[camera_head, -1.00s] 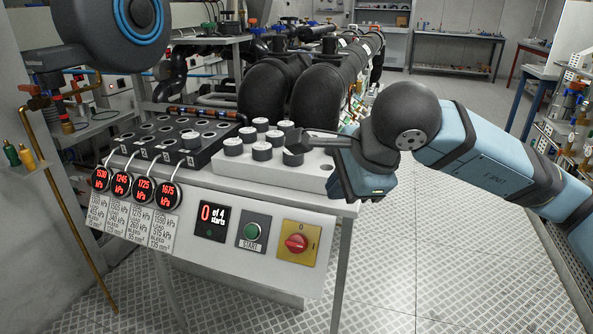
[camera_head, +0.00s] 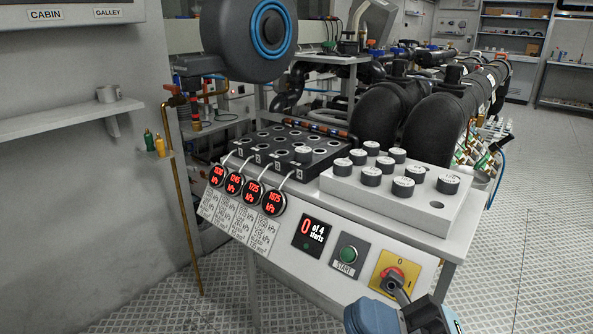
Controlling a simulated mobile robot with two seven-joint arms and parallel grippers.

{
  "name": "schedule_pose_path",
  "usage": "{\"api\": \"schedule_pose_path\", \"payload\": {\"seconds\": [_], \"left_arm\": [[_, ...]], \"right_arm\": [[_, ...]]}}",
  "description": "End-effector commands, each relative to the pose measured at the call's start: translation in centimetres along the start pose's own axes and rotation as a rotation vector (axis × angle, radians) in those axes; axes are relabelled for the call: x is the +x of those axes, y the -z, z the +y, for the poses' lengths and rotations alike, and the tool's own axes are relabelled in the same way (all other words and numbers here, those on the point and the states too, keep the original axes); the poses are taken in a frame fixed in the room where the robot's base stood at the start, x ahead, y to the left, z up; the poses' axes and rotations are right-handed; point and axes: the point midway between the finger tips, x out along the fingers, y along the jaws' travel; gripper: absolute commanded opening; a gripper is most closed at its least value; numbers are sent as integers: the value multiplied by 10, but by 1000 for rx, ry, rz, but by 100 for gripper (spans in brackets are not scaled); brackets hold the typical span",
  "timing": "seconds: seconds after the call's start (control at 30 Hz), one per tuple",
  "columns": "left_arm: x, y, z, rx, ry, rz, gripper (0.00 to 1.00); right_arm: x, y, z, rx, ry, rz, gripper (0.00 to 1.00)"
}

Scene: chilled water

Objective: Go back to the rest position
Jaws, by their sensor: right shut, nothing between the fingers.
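My right gripper (camera_head: 395,288) shows at the bottom edge, right of centre. Its dark fingers are shut and empty. They overlap the lower part of the red knob on the yellow plate (camera_head: 381,287) in the picture; I cannot tell whether they touch it. The blue-grey gripper body below is cut off by the frame, and the rest of my right arm is out of view. My left gripper is not in view.
The white block (camera_head: 400,208) holds several grey capped cylinders. The black rack (camera_head: 253,150) holds one. The console front has a green START button (camera_head: 348,254) and a display (camera_head: 308,237) reading 0 of 4. Patterned floor lies open at right.

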Motion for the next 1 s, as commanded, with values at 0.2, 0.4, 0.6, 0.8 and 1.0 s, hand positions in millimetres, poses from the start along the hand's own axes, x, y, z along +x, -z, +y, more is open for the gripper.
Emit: {"api": "schedule_pose_path", "payload": {"seconds": [0.2,0.4,0.6,0.8,1.0], "left_arm": [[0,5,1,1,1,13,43],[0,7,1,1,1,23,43],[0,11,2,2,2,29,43],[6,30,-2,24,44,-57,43],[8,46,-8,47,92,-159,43]], "right_arm": [[-52,-37,-21,555,-246,-530,0],[-104,-41,-62,942,-379,-861,0],[-144,-22,-102,1266,-476,-1108,0],[-132,-34,-81,1230,-434,-1187,0],[-129,-40,-65,1213,-393,-1306,0]]}}
